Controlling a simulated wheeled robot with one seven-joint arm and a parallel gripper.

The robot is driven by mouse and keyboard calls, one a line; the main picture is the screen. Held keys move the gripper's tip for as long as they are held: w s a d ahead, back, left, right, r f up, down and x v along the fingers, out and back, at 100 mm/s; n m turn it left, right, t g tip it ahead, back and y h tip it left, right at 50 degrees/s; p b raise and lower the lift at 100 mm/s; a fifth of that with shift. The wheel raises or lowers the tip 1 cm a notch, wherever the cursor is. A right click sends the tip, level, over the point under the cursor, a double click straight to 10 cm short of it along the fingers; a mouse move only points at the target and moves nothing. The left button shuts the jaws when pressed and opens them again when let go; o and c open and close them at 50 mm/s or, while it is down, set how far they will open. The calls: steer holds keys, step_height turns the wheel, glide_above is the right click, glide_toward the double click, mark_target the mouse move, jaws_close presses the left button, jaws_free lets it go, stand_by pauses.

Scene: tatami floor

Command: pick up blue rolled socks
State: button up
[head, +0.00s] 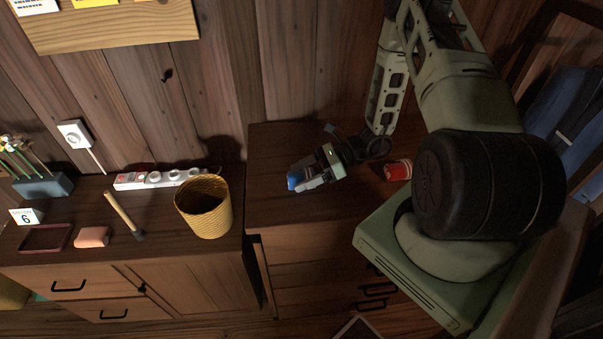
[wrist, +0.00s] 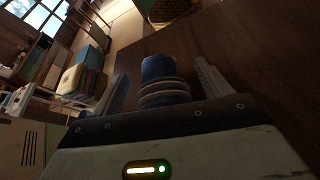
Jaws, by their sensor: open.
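The blue rolled socks (head: 292,181) lie on the dark cabinet top, left of the red cup, and are partly hidden by my gripper (head: 309,180) in the head view. In the wrist view, a blue roll with pale grey bands (wrist: 158,69) sits between the two fingers of my gripper (wrist: 162,76). The fingers are open, one on each side of the roll. A dark gap shows on its right side; contact on the left is too dim to tell.
A red cup (head: 398,170) stands right of my gripper, close to my arm. The wooden wall rises behind.

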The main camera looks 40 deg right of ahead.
mark_target(300, 173)
steer(key=shift+w+a+f, duration=0.2)
steer(key=shift+a+f, duration=0.05)
steer(key=shift+a, duration=0.15)
steer(key=c, duration=1.1)
steer(key=shift+o, duration=0.2)
steer(key=shift+r, duration=0.1)
steer(key=shift+r+b, duration=0.55)
steer(key=shift+r, duration=0.2)
steer(key=shift+s+a+r+b, duration=0.15)
steer(key=shift+s+r+b, duration=0.1)
steer(key=shift+r+b, duration=0.45)
steer(key=s+a+b, duration=0.1)
steer(key=s+a, duration=0.1)
steer(key=s+a+b, duration=0.1)
steer(key=s, duration=0.2)
steer(key=s+a+b, duration=0.1)
steer(key=s+a, duration=0.1)
steer(key=s, duration=0.1)
steer(key=shift+s+a+b, duration=0.2)
steer(key=shift+a+b, duration=0.15)
steer(key=shift+b, duration=0.05)
steer(key=s+a+p, duration=0.4)
steer(key=s+p, duration=0.2)
steer(key=p, duration=0.2)
steer(key=shift+r, duration=0.25)
